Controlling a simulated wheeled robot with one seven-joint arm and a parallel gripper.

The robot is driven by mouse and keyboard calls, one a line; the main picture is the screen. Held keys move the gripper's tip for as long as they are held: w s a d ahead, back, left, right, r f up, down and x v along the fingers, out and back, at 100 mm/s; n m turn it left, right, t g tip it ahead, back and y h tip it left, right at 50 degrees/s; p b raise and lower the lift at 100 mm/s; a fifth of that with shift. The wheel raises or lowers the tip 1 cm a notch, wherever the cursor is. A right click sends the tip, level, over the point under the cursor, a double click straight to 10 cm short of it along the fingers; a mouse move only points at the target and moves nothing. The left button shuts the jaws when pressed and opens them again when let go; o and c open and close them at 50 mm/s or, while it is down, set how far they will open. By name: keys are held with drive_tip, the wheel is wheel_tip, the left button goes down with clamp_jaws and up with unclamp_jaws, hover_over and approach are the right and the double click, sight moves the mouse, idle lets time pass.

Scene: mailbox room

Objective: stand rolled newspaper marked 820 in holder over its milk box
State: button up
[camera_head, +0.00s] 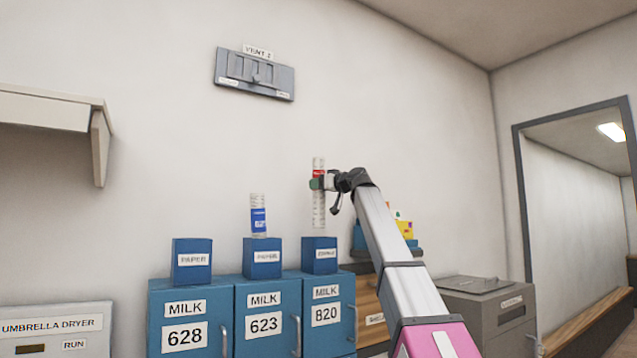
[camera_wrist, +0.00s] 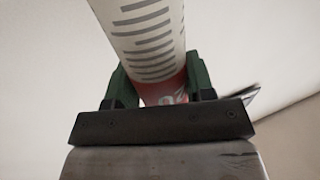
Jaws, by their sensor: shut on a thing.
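A rolled newspaper (camera_head: 318,207) with a red band stands upright in my gripper (camera_head: 318,184). The gripper is shut on it near its upper part. The roll's lower end is just above the blue paper holder (camera_head: 320,256) over the milk box marked 820 (camera_head: 326,313). I cannot tell whether the end is inside the holder's opening. In the wrist view the striped roll (camera_wrist: 148,40) lies between the green fingers of my gripper (camera_wrist: 160,88). The number on the roll is not readable.
Another roll with a blue band (camera_head: 258,220) stands in the holder (camera_head: 262,258) over box 623 (camera_head: 263,318). The holder (camera_head: 191,260) over box 628 (camera_head: 184,330) shows no roll. A grey bin (camera_head: 488,300) and a shelf with colored items (camera_head: 404,228) are at right.

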sight(324, 217)
drive_tip(key=shift+f, duration=5.85)
drive_tip(key=o, duration=1.1)
drive_tip(key=shift+c, duration=0.2)
drive_tip(key=v, duration=1)
drive_tip(key=shift+s+d, duration=0.25)
drive_tip(key=shift+d, duration=0.05)
